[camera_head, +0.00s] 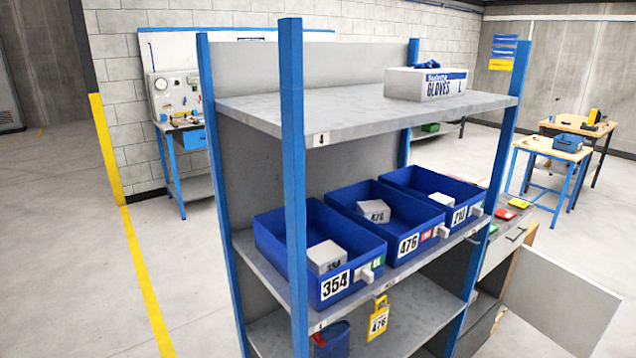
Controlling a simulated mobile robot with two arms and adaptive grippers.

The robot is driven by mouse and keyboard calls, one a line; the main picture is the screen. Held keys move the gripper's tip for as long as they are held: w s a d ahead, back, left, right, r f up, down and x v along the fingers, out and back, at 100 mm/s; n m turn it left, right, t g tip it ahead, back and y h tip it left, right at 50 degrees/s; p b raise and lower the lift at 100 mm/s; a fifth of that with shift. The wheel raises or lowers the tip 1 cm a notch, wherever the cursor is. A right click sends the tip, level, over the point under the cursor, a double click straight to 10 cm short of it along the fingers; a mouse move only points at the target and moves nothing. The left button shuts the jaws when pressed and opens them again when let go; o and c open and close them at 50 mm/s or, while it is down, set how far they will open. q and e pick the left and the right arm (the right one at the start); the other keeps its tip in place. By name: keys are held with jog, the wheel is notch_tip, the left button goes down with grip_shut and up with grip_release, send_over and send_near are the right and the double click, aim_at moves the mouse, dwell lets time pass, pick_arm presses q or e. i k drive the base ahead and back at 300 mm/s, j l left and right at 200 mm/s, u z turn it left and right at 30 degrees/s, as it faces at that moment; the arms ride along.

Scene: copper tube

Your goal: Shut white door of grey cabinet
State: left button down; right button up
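The white door (562,302) is at the lower right of the head view. It stands open, swung out to the right, and its lower part is cut off by the frame edge. The grey cabinet (503,248) is behind the right end of the shelf rack, which hides much of it. A light front with a small handle shows near its top, and a dark grey part shows lower down. Neither of my grippers is in view.
A blue-posted shelf rack (292,180) fills the middle, between me and the cabinet. It carries blue bins (318,245) and a gloves box (427,83). Workbenches (552,150) stand at the back right. Open floor lies left and beyond the door.

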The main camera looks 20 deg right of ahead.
aim_at(574, 311)
jog(key=l, duration=1.35)
jog(key=l+u, duration=0.15)
jog(key=l, duration=0.7)
jog(key=l+u, duration=0.1)
jog(key=l, duration=0.75)
jog(key=l+u, duration=0.15)
jog(key=l, duration=0.7)
jog(key=k+l+u, duration=0.1)
jog(key=l, duration=0.75)
jog(key=k+l+u, duration=0.15)
jog(key=l, duration=0.7)
jog(key=k+l+u, duration=0.1)
jog(key=l, duration=0.7)
jog(key=k+l+u, duration=0.15)
jog(key=l, duration=0.7)
jog(key=k+l+u, duration=0.1)
jog(key=k+l, duration=0.2)
jog(key=l, duration=0.45)
